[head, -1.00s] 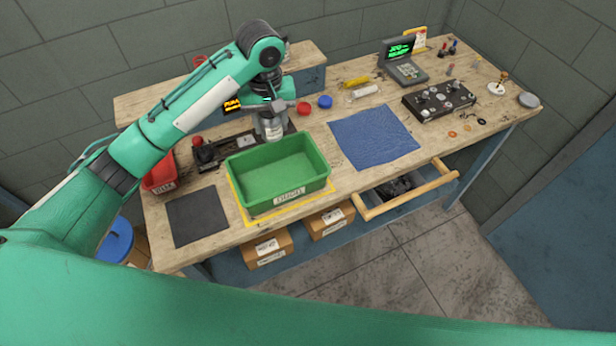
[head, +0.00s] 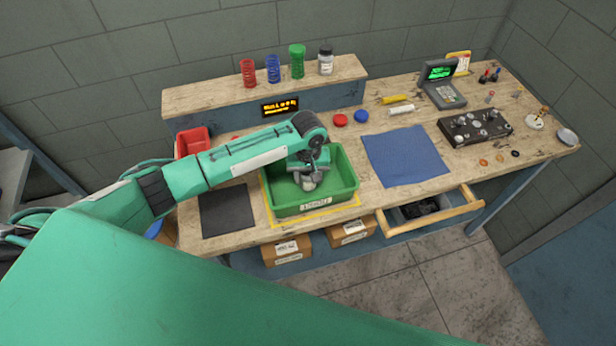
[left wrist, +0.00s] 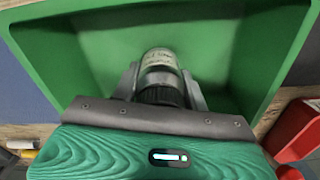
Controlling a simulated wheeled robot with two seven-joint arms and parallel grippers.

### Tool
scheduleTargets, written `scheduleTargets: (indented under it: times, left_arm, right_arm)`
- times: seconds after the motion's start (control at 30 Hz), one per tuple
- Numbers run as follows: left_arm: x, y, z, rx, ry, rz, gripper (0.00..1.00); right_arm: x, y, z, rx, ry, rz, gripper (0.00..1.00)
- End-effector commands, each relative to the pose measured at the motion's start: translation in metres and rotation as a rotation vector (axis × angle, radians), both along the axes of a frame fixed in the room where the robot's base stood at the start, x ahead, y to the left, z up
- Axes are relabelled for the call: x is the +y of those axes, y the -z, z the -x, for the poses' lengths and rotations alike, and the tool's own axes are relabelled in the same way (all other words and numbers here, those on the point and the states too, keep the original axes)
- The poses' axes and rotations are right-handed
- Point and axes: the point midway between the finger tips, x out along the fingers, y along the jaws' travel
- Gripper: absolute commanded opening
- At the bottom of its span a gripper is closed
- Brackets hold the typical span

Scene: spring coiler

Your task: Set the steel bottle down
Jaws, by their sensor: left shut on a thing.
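My left gripper (head: 309,180) reaches down into the green bin (head: 310,208). It is shut on the steel bottle, a silvery bottle with a pale label. In the left wrist view the bottle (left wrist: 160,63) shows between the two fingers, with its dark cap toward the gripper and the bin's green floor (left wrist: 110,48) beyond. In the head view the gripper and arm hide most of the bottle. I cannot tell whether its base touches the bin floor. My right gripper is not in view.
A blue cloth (head: 404,155) lies right of the bin and a dark mat (head: 227,211) left of it. A red bin (head: 191,142) stands behind my arm. The raised shelf (head: 205,100) holds several springs and a dark-capped jar (head: 326,60). A drawer (head: 433,212) stands open.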

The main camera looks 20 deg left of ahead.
Motion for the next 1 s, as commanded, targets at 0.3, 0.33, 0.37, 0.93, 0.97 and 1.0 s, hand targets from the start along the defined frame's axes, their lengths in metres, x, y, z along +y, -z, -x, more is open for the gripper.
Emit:
scheduleTargets:
  times: [0.3, 0.33, 0.37, 0.93, 0.97, 1.0]
  left_arm:
    - [0.000, 0.019, -0.001, -0.003, 0.001, 0.001, 0.14]
    - [0.000, 0.019, -0.001, -0.003, 0.001, 0.001, 0.14]
    - [0.000, 0.019, -0.001, -0.003, 0.001, 0.001, 0.14]
    - [0.000, 0.021, 0.000, -0.001, 0.001, 0.001, 0.66]
    - [0.000, 0.020, -0.001, -0.002, 0.001, 0.000, 0.66]
    - [0.000, 0.018, -0.001, -0.002, 0.001, 0.000, 0.66]
  right_arm:
    - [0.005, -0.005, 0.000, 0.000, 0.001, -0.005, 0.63]
    - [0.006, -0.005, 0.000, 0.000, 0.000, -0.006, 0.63]
    - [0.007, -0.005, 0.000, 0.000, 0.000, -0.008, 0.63]
    - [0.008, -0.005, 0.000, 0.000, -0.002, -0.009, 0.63]
    - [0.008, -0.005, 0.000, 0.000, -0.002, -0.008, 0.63]
    - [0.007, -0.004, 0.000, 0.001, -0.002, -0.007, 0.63]
